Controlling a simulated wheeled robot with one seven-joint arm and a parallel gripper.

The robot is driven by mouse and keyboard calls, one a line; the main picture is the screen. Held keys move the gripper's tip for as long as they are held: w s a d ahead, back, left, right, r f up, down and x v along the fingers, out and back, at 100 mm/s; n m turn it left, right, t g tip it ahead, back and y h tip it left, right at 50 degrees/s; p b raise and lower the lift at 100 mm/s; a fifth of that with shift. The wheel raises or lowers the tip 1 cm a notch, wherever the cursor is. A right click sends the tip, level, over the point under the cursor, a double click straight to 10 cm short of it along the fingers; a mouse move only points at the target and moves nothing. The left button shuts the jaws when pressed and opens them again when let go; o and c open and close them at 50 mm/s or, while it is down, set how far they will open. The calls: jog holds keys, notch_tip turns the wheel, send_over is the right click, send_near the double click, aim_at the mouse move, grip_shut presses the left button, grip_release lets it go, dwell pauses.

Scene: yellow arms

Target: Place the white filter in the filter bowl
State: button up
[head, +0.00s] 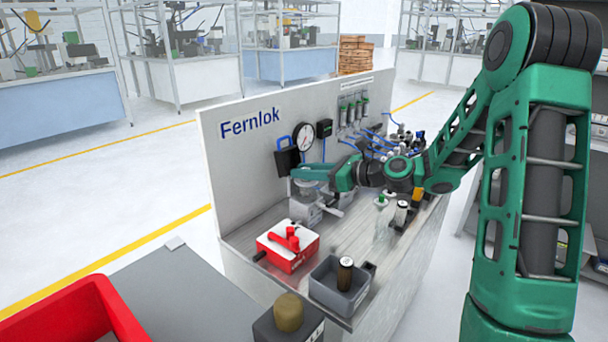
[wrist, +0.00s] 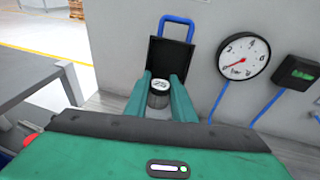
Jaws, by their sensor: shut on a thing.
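In the wrist view, my gripper (wrist: 161,84) is shut on a short cylinder that I take to be the white filter (wrist: 159,96). It has a dark rim and a pale marked top, and sits upright between the two green fingers. In the head view, my gripper (head: 305,174) is over the back of the bench, above a grey fixture (head: 305,208). A round greyish part shows just under the fingers; I cannot tell whether it is the held filter or the filter bowl. The lower end of the held filter is hidden.
A red box (head: 286,252) with a red valve and a grey bin (head: 326,291) with a dark cylinder stand at the bench front. A clear, green-topped vessel (head: 382,218) stands to the right. The backboard (head: 245,170) with a gauge (head: 303,137) rises close behind my gripper.

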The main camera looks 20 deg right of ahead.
jog(key=shift+f, duration=0.3)
jog(key=o, duration=0.8)
jog(key=shift+f, duration=0.1)
jog(key=shift+d, duration=0.1)
